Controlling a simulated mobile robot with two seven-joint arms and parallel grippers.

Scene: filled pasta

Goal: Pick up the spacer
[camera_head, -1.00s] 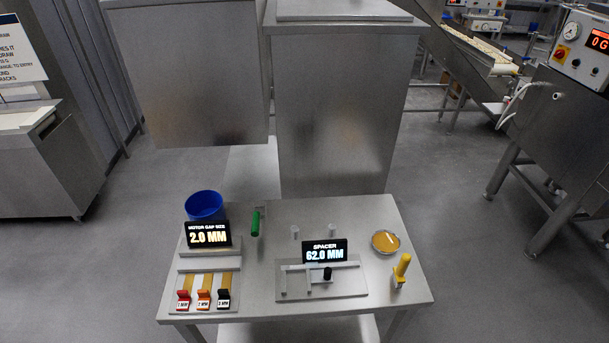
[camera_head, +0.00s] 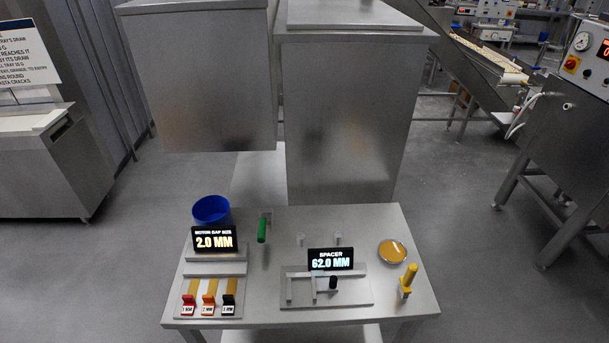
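A display reading "SPACER 62.0 MM" (camera_head: 330,259) stands at the middle of the steel table (camera_head: 270,312). In front of it is a caliper-like metal fixture (camera_head: 300,286) with a black knob (camera_head: 333,283), on a flat metal plate (camera_head: 350,297). Two short pale posts stand behind the display, one on the left (camera_head: 300,240) and one on the right (camera_head: 338,240). I cannot tell for sure which of these parts is the spacer. Neither of my grippers shows in the head view.
A "MOTOR GAP SIZE 2.0 MM" display (camera_head: 214,240), red, orange and black tabs (camera_head: 209,300), a blue cup (camera_head: 211,210) and a green handle (camera_head: 262,229) are on the left. A round amber dish (camera_head: 392,251) and yellow-handled tool (camera_head: 408,278) are on the right. Large steel cabinets stand behind.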

